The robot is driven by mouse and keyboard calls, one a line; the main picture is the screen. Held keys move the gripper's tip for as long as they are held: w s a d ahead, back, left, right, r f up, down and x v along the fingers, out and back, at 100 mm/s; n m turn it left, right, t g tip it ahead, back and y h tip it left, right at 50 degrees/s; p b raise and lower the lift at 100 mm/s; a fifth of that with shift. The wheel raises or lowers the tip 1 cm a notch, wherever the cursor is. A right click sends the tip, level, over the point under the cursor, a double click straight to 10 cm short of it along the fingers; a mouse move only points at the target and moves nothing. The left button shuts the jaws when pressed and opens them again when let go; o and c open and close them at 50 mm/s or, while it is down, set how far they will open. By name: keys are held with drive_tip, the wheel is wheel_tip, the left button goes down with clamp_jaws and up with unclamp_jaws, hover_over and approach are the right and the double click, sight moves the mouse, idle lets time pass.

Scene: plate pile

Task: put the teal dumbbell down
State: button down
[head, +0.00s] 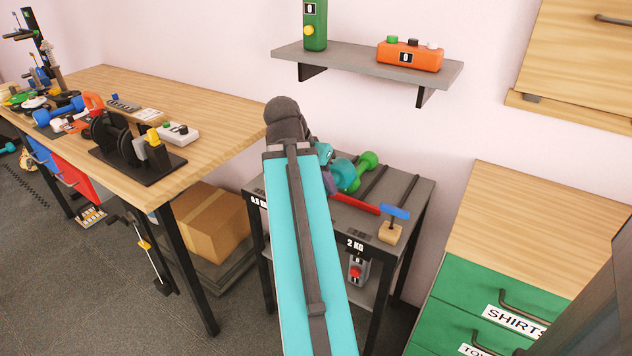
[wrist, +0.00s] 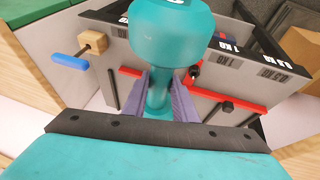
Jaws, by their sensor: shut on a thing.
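The teal dumbbell (wrist: 165,50) fills the upper middle of the wrist view, its handle between the two purple fingers of my gripper (wrist: 160,95). One rounded head faces the camera and the far end is partly hidden. In the head view the teal dumbbell (head: 343,173) shows just right of my arm, over the grey rack (head: 408,188). My gripper is mostly hidden there behind my arm; a bit of purple finger (head: 329,182) shows. Whether the dumbbell touches the rack I cannot tell.
A green dumbbell (head: 365,168) is close beside the teal one at the rack. A wall shelf (head: 366,67) hangs above; a wooden table (head: 190,100) stands left.

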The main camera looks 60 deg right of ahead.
sight(349, 173)
drive_tip(key=shift+s+d+r+p, duration=0.15)
drive_tip(key=shift+s+d+p, duration=0.1)
drive_tip(key=shift+d+p, duration=0.2)
drive_tip(key=shift+s+d+r+p, duration=0.1)
drive_tip(key=shift+s+d+p, duration=0.15)
drive_tip(key=shift+d, duration=0.25)
drive_tip(key=d+p, duration=0.1)
drive_tip(key=p, duration=0.1)
drive_tip(key=d+p, duration=0.1)
drive_tip(key=p, duration=0.1)
drive_tip(key=shift+s+d, duration=0.25)
drive_tip(key=shift+s, duration=0.15)
drive_tip(key=d+p, duration=0.1)
drive_tip(key=s+d+p, duration=0.1)
drive_tip(key=d, duration=0.1)
drive_tip(key=shift+s, duration=0.2)
drive_tip(key=shift+d+p, duration=0.1)
drive_tip(key=shift+p, duration=0.55)
drive_tip(key=d+p, duration=0.1)
drive_tip(key=p, duration=0.3)
drive_tip(key=shift+s+d+p, duration=0.15)
drive_tip(key=shift+d+p, duration=0.05)
drive_tip(key=shift+p, duration=0.15)
drive_tip(key=d+p, duration=0.1)
drive_tip(key=p, duration=0.4)
drive_tip(key=shift+s, duration=0.3)
